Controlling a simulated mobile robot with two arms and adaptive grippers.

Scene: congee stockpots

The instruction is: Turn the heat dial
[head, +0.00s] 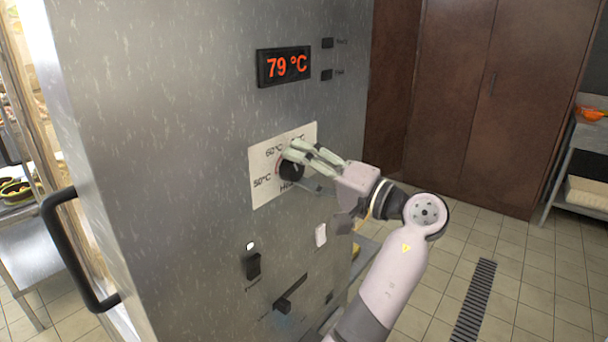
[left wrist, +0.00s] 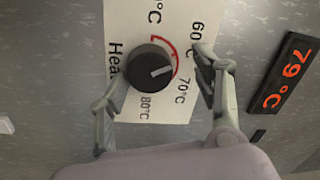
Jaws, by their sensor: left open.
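The heat dial (head: 291,170) is a round black knob on a white plate marked with temperatures, on the front of a grey steel cabinet. In the left wrist view the dial (left wrist: 147,67) has a white pointer mark, with a red arc beside it near the 70°C label. My left gripper (head: 298,164) is open in front of the plate. In the left wrist view its two fingers (left wrist: 158,84) stand on either side of the dial, with a gap at the right finger. Contact at the left finger is unclear. My right gripper is not in view.
A display (head: 284,66) above the plate reads 79 °C. Below are a black switch (head: 253,266) and a black lever (head: 290,293). A black door handle (head: 75,250) juts out at left. Tiled floor (head: 520,275) lies open at right, before brown cupboards (head: 480,100).

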